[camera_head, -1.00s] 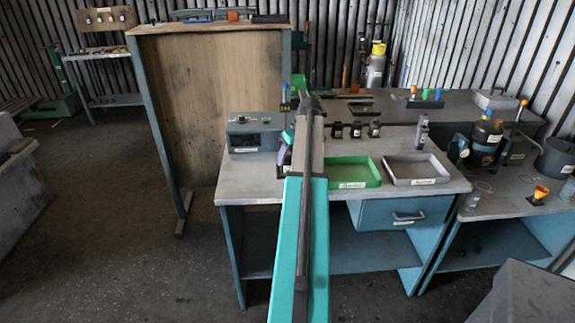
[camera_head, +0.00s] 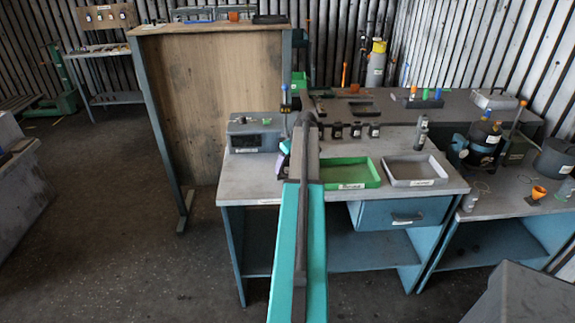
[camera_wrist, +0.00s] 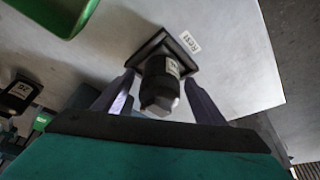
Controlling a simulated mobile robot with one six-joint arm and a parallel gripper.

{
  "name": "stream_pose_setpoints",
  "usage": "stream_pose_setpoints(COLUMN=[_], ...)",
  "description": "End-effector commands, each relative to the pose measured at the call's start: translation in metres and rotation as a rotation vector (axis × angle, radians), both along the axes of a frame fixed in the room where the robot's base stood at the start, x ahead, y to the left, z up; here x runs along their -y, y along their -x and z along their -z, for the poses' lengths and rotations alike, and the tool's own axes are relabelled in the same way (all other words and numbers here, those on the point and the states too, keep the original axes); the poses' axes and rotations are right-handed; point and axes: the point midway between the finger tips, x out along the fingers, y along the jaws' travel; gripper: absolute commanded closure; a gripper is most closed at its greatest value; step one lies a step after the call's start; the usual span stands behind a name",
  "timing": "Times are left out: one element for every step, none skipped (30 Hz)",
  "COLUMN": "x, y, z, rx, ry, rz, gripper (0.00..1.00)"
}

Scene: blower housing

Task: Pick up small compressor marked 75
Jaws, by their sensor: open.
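In the wrist view a small dark cylindrical compressor (camera_wrist: 161,84) with a light-grey end stands on a black square base (camera_wrist: 141,55), beside a small white label on the bench. A pale mark shows on its side, too small to read surely. My gripper (camera_wrist: 158,79) is open, with one purple finger on each side of the compressor; I cannot tell whether they touch it.
Three small black units (camera_head: 355,131) stand in a row behind a green tray (camera_head: 350,186). A grey tray (camera_head: 415,182) lies to its right. A grey box with a display (camera_head: 256,140) stands left of my gripper. The bench's edge (camera_wrist: 272,60) is close by in the wrist view.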

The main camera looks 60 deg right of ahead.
Motion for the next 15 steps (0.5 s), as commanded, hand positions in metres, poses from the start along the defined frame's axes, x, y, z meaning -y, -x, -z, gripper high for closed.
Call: stream_pose_setpoints(x=[0.0000, 0.0000, 0.0001, 0.0001, 0.0001, 0.0002, 0.0002, 0.0002, 0.0002, 0.0003, 0.0003, 0.0004, 0.0004, 0.0004, 0.0004], y=[-0.0001, -0.0001, 0.0000, 0.0000, 0.0000, 0.0002, 0.0002, 0.0002, 0.0003, 0.0004, 0.0004, 0.0004, 0.0004, 0.0004, 0.0006], z=[0.0004, 0.0004, 0.0004, 0.0003, 0.0002, 0.0003, 0.0002, 0.0002, 0.0001, 0.0001, 0.0001, 0.0000, 0.0000, 0.0000, 0.0000], rx=[0.000, 0.000, 0.000, 0.000, 0.000, 0.000, 0.000, 0.000, 0.000, 0.000, 0.000, 0.000, 0.000, 0.000, 0.000], ry=[0.000, 0.000, 0.000, 0.000, 0.000, 0.001, 0.001, 0.001, 0.001, 0.001, 0.001, 0.001, 0.001, 0.001, 0.001], rz=[0.000, 0.000, 0.000, 0.000, 0.000, 0.000, 0.000, 0.000, 0.000, 0.000, 0.000, 0.000, 0.000, 0.000, 0.000], gripper=[0.35, 0.35, 0.35, 0.35, 0.35, 0.35, 0.35, 0.35, 0.35, 0.35, 0.35, 0.35, 0.35, 0.35, 0.35])
